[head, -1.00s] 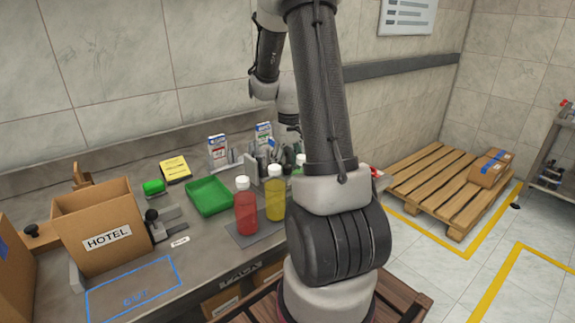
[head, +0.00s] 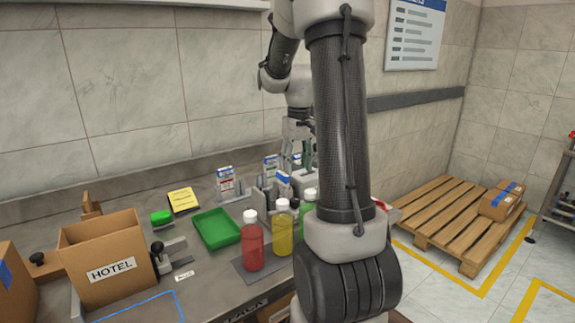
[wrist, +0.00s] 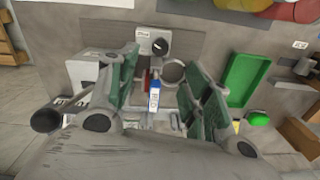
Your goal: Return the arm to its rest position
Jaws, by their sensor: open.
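My gripper (head: 298,152) hangs fingers down over the back of the bench in the head view, partly hidden behind my own forearm. In the wrist view my gripper (wrist: 165,88) has its two green-padded fingers spread wide, with nothing held between them. Below and between them show a grey ring (wrist: 173,72), a black knob (wrist: 160,46) and a narrow blue-and-white piece (wrist: 154,98). They look apart from the fingers.
Red (head: 252,246) and yellow (head: 280,232) bottles with white caps, and a partly hidden green bottle (head: 308,205), stand on the bench. A green tray (head: 216,230) and HOTEL box (head: 112,262) are left. A wooden pallet (head: 440,222) is on the floor right.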

